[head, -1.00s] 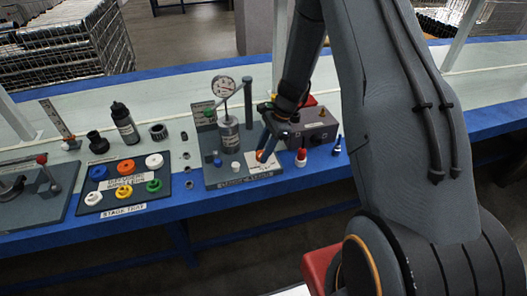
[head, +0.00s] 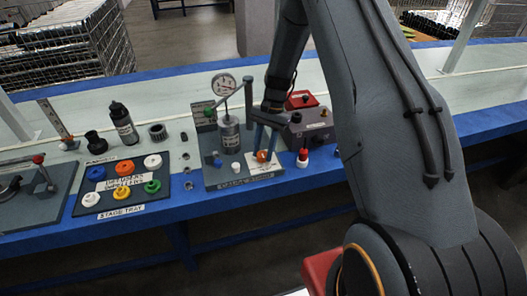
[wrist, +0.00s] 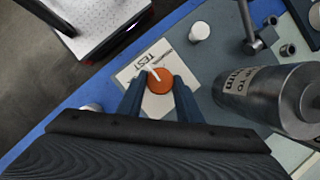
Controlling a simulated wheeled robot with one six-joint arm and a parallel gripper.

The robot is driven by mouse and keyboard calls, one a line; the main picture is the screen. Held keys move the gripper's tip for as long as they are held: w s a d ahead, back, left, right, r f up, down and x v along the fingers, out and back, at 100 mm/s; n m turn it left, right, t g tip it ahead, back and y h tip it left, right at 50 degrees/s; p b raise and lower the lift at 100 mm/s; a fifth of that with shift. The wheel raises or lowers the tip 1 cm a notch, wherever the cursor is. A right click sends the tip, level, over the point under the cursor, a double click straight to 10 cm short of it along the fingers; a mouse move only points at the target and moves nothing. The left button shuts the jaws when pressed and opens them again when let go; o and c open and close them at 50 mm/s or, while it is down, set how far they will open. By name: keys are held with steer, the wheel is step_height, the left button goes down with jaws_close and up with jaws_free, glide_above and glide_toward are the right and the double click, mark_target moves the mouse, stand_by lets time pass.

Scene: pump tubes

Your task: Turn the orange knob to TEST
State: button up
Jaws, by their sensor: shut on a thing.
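The orange knob (wrist: 160,84) sits on a white label plate (wrist: 126,74) on the bench fixture. In the wrist view its white pointer mark points up and left, toward the printed word TEST (wrist: 147,59). My gripper (wrist: 160,80) is shut on the knob, with one blue finger on each side of it. In the head view my gripper (head: 264,150) reaches down from above, and the orange knob (head: 262,156) shows between its fingertips. The other words on the plate are too small or hidden to read.
A metal cylinder (wrist: 275,98) stands close right of my gripper in the wrist view. A gauge (head: 223,85) rises behind it in the head view.

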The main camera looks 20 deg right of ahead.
stand_by(0.5)
steer(key=o, duration=1)
steer(key=shift+o, duration=0.2)
steer(key=shift+r, duration=0.1)
steer(key=b+v, duration=0.1)
steer(key=v, duration=0.6)
steer(key=shift+r, duration=0.3)
steer(key=shift+w+d, duration=0.1)
